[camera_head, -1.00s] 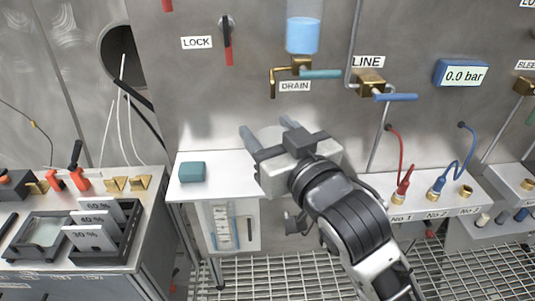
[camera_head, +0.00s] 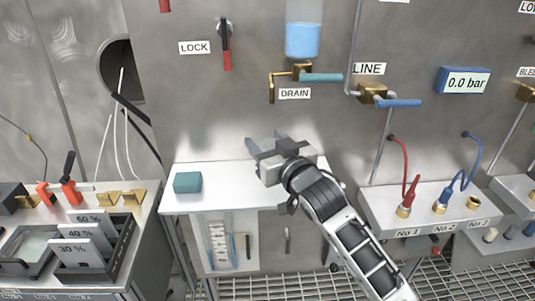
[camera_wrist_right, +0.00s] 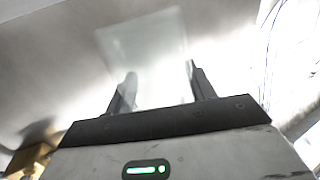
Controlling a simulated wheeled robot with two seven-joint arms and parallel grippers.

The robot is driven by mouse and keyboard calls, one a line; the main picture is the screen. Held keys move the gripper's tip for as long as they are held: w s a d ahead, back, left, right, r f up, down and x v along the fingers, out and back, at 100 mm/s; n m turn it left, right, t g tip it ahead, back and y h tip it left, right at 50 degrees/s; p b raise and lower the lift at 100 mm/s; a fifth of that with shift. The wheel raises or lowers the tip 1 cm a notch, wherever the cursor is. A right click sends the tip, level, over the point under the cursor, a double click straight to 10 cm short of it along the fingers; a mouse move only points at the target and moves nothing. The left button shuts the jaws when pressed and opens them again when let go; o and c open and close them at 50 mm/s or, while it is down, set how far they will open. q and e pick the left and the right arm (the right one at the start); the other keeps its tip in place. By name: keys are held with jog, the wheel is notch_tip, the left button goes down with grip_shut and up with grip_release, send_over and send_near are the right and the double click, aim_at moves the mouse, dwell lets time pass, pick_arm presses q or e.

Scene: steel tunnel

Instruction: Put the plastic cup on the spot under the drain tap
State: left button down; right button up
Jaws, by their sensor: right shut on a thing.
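My right gripper (camera_head: 266,143) is shut on a clear, see-through cup (camera_wrist_right: 145,55). In the right wrist view the cup stands out faintly between the two fingers; in the head view it is hardly visible. The gripper is over the back of the white shelf (camera_head: 215,170), close to the steel wall. My left gripper is not in view.
A teal block (camera_head: 187,183) lies on the shelf left of the gripper. The line tap (camera_head: 374,94) is at right. A bench with red and blue hoses (camera_head: 410,195) stands right of my arm. A rack of labelled plates (camera_head: 90,240) stands at left.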

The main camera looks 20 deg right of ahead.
jog(key=shift+f, duration=1.35)
jog(key=shift+f, duration=0.1)
jog(key=shift+f, duration=0.15)
jog(key=o, duration=1)
jog(key=shift+o, duration=0.2)
jog(key=shift+r, duration=0.3)
jog(key=shift+s+f, duration=0.15)
jog(key=shift+s, duration=0.25)
pick_arm(q)
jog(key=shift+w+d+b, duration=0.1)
jog(key=shift+b, duration=0.45)
pick_arm(e)
jog(key=s+d, duration=0.1)
jog(key=s, duration=1)
jog(key=shift+s+d, duration=0.15)
